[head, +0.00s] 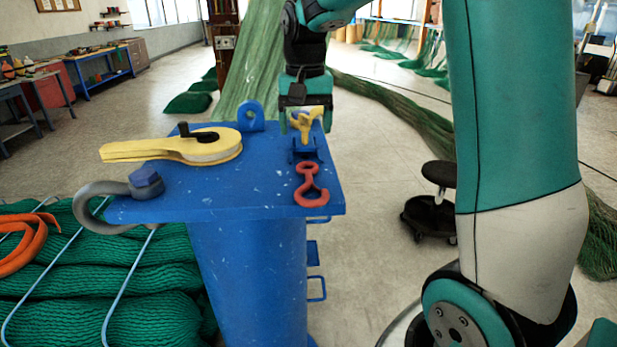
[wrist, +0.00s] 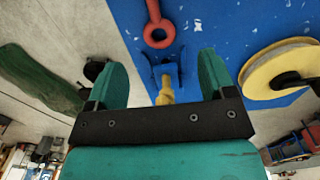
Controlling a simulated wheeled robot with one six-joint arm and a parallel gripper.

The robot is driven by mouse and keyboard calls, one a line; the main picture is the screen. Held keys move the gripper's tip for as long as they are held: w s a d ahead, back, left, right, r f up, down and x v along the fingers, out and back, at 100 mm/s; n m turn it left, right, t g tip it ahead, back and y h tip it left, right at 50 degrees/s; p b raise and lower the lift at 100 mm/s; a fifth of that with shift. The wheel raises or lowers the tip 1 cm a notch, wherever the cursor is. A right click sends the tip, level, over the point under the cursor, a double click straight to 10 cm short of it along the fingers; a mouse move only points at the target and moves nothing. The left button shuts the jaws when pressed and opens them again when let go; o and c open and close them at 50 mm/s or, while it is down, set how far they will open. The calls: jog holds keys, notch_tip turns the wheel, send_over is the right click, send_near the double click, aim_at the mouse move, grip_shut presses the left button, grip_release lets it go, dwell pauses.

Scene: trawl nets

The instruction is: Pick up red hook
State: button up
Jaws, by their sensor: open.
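The red hook (head: 309,188) lies on the right edge of the blue bench top (head: 225,190), its small ring toward the back and its curved end toward the front. In the wrist view only its ring and part of its shank (wrist: 155,14) show, beyond my fingertips; its curved end is out of frame. My gripper (head: 305,119) is open at the back right of the bench top, behind the hook. In the wrist view my gripper (wrist: 163,68) has a yellow piece (wrist: 165,92) and a blue bracket (wrist: 164,71) showing between its fingers; I cannot tell whether they touch.
A yellow tool with a round reel (head: 190,147) lies at the left of the bench top. A grey shackle with a blue bolt (head: 146,182) sits at its front left. A blue lug (head: 250,117) stands at the back. The bench's middle is clear.

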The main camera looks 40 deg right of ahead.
send_over(309, 173)
jog(key=w, duration=0.1)
notch_tip(309, 173, down, 5)
jog(key=shift+w+r+p, duration=0.1)
jog(key=shift+r+p, duration=0.05)
jog(key=shift+p, duration=0.25)
jog(key=shift+s+f+p, duration=0.2)
jog(key=shift+f+p, duration=0.2)
jog(key=shift+f, duration=0.5)
jog(key=shift+s+f+p, duration=0.15)
jog(key=shift+f+p, duration=0.25)
jog(key=shift+f, duration=0.45)
jog(key=shift+s+f+p, duration=0.2)
jog(key=shift+f+p, duration=0.2)
jog(key=shift+f, duration=0.5)
jog(key=shift+r, duration=0.1)
grip_shut()
